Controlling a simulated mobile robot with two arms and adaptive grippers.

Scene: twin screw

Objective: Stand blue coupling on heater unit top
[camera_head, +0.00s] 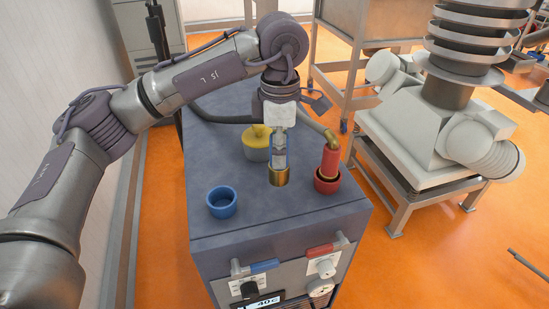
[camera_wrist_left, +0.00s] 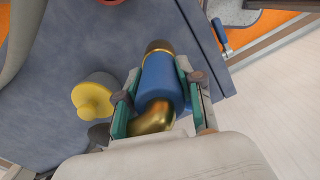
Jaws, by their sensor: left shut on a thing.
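The blue coupling, with a brass end, is held by my left gripper (camera_head: 279,140) over the grey top of the heater unit (camera_head: 235,222). In the left wrist view the coupling (camera_wrist_left: 159,82) sits between the green finger pads of the gripper (camera_wrist_left: 152,95), which are shut on its sides. Its brass collar (camera_head: 279,177) points down, close to the top; I cannot tell whether it touches. A brass elbow (camera_wrist_left: 154,119) shows at the coupling's other end. My right gripper is not in view.
An empty blue socket (camera_head: 222,202) stands front left on the unit. A red coupling (camera_head: 329,160) stands in a red socket (camera_head: 327,184) to the right. A yellow-topped fitting (camera_head: 256,145) is just behind the gripper. A cream machine (camera_head: 440,140) stands farther right.

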